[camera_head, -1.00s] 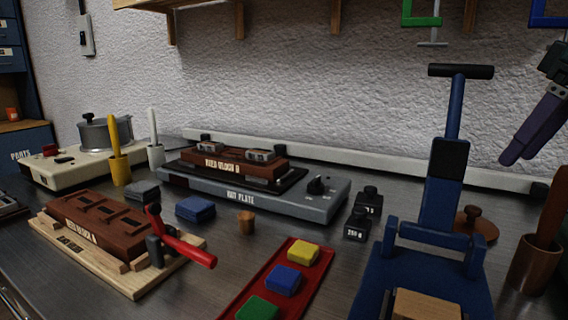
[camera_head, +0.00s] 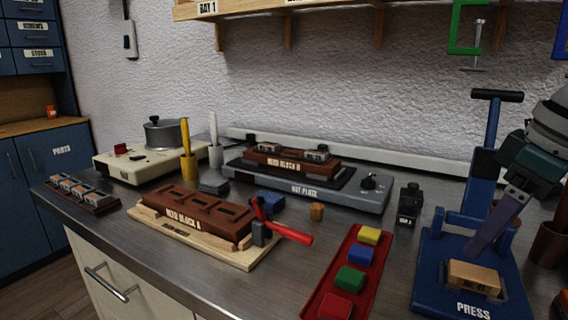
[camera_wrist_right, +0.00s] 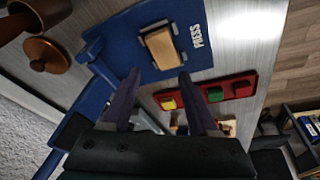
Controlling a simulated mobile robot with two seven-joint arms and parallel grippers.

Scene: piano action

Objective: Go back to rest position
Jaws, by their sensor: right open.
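My right gripper (camera_head: 480,243) comes in from the right edge in the head view. Its purple fingers point down and overlap the blue press (camera_head: 430,290) in the picture. In the right wrist view, the two fingers (camera_wrist_right: 159,74) stand apart with nothing between them. The press also shows there (camera_wrist_right: 195,65), beyond the fingertips, with a pale wooden block (camera_wrist_right: 161,48) on its base. The same block (camera_head: 474,276) shows in the head view. My left gripper is in neither view.
A red tray (camera_head: 322,283) with coloured blocks lies left of the press. Reed block A (camera_head: 185,210), a red-handled clamp (camera_head: 285,233), the hot plate (camera_head: 300,190) and black weights (camera_head: 408,205) stand on the counter. A wooden shelf (camera_head: 270,8) and hanging clamps are above.

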